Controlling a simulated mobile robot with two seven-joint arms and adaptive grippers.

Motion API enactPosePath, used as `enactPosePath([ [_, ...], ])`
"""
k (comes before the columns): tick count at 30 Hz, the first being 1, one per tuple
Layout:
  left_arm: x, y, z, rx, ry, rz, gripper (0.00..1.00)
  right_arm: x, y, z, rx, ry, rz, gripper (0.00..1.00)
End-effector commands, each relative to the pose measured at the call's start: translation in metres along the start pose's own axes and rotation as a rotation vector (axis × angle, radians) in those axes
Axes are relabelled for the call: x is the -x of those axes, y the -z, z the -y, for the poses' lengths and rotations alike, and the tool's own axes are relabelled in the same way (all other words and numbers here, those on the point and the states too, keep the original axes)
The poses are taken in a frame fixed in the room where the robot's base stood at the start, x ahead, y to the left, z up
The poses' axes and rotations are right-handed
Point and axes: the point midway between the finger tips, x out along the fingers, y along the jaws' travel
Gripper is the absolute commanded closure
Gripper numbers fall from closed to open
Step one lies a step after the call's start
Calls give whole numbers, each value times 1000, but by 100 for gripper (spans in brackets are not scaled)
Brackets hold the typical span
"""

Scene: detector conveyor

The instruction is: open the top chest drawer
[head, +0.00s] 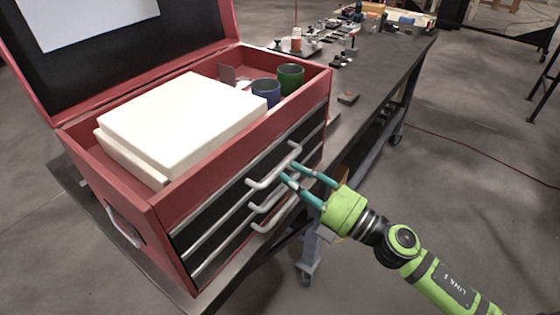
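The red tool chest (154,218) stands with its lid raised and has a few dark drawers on its front. The top drawer (224,203) looks shut, and its pale bar handle (268,177) is the highest of three handles. My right gripper (288,171), green with teal fingers, reaches in from the right. Its fingers are apart, with the tips close to the right part of the top handle. I cannot tell whether they touch the handle. Nothing shows held between them. My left gripper is not in view.
White blocks (180,115), a blue cup (266,92) and a green cup (290,78) are in the chest's open top. The dark workbench (385,65) carries small parts further back. Open floor lies to the right.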

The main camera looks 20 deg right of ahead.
Motion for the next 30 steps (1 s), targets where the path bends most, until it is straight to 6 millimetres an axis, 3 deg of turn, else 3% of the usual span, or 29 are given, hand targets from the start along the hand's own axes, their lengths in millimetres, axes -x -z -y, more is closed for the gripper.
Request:
enactPosePath([
  [1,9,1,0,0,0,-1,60,-10,-1,-6,-1,-3,1,70],
  [7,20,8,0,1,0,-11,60,-33,-1,-3,-1,-2,3,70],
  [18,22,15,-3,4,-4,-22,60,-40,-1,0,-2,0,3,70],
  [19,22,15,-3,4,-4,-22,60,-40,-1,0,-2,0,3,74],
  [21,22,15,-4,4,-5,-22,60,-40,-1,0,-2,0,3,100],
  [30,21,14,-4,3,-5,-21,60,-40,-3,1,-2,1,2,100],
])
